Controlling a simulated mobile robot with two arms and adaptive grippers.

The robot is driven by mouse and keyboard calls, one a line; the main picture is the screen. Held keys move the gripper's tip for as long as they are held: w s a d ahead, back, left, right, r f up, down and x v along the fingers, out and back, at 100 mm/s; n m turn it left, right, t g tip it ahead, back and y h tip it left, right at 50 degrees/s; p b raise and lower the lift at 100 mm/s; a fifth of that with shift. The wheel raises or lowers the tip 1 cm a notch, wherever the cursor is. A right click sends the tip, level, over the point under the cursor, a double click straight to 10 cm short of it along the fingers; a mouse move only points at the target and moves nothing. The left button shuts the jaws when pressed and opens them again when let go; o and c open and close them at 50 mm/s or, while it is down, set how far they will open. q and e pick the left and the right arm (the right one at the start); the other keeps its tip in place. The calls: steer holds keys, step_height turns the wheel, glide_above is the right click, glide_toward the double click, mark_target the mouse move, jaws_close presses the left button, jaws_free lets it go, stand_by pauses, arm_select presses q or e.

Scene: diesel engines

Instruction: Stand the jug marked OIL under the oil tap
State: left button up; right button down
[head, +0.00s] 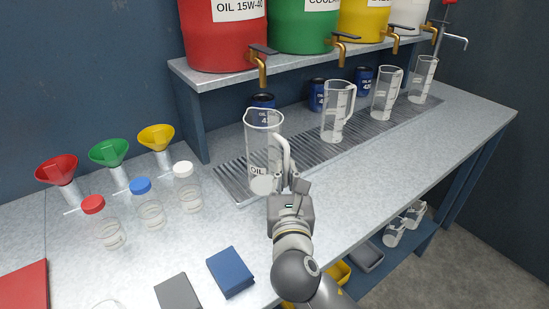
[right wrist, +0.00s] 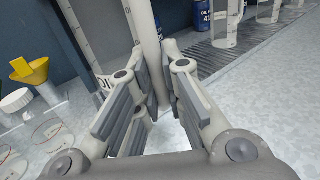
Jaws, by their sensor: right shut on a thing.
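The clear jug marked OIL (head: 262,140) is upright at the left end of the drip grate, below and a little in front of the oil tap (head: 262,68) of the red OIL 15W-40 drum (head: 222,45). My right gripper (head: 288,184) is shut on the jug's handle, on the jug's near right side. In the right wrist view the handle (right wrist: 151,45) runs between the fingers (right wrist: 157,108), with the jug's wall (right wrist: 98,35) behind. I cannot tell whether the jug's base touches the grate. My left gripper is not in view.
Other clear jugs (head: 337,112) stand along the drip grate (head: 318,150) to the right. Blue oil cans (head: 317,95) stand behind them. Funnels (head: 110,154) and lidded jars (head: 148,205) are at left. A blue box (head: 230,271) lies near the front. The bench's right front is clear.

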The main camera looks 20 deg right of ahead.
mark_target(285, 188)
steer(key=shift+w+d+f+b, duration=0.15)
steer(key=shift+w+d+f, duration=0.4)
steer(key=shift+w, duration=1.45)
steer(key=shift+w+d+f+b, duration=0.1)
steer(key=shift+w+d+f, duration=0.45)
steer(key=shift+w, duration=1.45)
steer(key=shift+w+d+f+b, duration=0.25)
steer(key=shift+w+f, duration=0.45)
steer(key=shift+w, duration=1.3)
steer(key=shift+f, duration=0.1)
steer(key=c, duration=1.5)
jaws_free()
steer(key=shift+c, duration=0.2)
steer(key=shift+s, duration=0.15)
steer(key=v, duration=1.1)
steer(key=shift+s, duration=0.4)
